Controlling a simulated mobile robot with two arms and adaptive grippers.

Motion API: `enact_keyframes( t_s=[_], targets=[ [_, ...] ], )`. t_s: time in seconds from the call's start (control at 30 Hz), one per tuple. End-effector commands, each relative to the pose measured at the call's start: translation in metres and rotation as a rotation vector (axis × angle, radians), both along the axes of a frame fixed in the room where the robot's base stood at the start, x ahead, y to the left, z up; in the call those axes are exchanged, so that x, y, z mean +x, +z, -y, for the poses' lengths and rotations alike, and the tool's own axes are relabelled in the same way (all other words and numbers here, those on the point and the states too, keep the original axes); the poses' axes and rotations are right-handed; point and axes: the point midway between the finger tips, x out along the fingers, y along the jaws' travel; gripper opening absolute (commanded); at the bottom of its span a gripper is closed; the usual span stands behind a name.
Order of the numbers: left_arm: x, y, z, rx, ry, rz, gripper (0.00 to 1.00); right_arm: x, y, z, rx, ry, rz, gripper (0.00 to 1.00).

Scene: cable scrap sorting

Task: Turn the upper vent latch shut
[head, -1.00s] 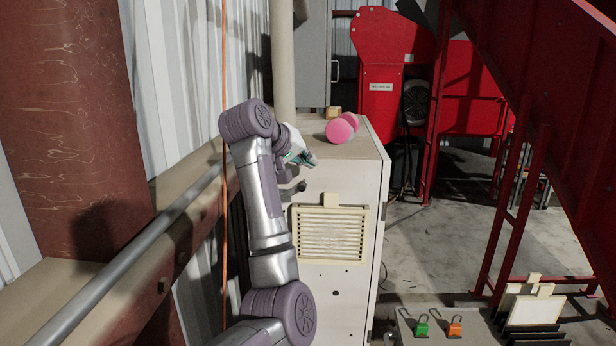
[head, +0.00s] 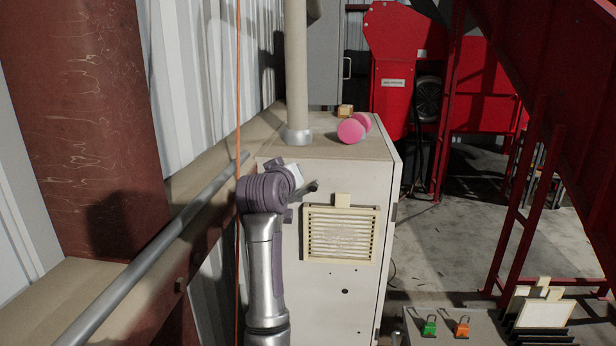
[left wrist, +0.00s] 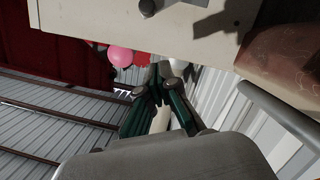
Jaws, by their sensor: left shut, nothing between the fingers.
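The beige cabinet (head: 370,185) stands ahead in the head view, with a cream slatted vent (head: 341,236) on its front. A dark latch (head: 309,187) sticks out above the vent's upper left corner. In the left wrist view, a dark knob (left wrist: 147,7) shows on the pale cabinet face at the top; I cannot tell whether it is the same latch. My left gripper (left wrist: 160,75) is shut and empty, apart from the knob in that view. In the head view its fingers are hidden by my wrist, which is just left of the latch. My right gripper is not in view.
A long rail (head: 165,240) and an orange cable (head: 237,120) are at left. Green (head: 429,326) and orange (head: 462,327) padlocks lie lower right.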

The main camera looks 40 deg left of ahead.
Motion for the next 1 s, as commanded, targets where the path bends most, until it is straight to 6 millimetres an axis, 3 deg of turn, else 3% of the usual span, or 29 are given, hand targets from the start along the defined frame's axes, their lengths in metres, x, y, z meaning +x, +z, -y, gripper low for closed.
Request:
enact_keyframes(
  t_s=[0.03,0.27,0.53,1.0],
  targets=[
    [0.011,0.002,-0.005,-0.003,0.000,-0.006,0.00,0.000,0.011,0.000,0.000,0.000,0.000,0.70],
    [0.052,-0.008,-0.024,-0.003,-0.001,-0.004,0.00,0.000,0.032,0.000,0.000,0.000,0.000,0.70],
    [0.058,-0.040,-0.009,-0.003,-0.001,-0.001,0.00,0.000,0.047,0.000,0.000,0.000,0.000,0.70],
    [0.060,-0.046,-0.008,-0.003,-0.001,-0.001,0.00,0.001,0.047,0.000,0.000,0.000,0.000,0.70]
  ],
)
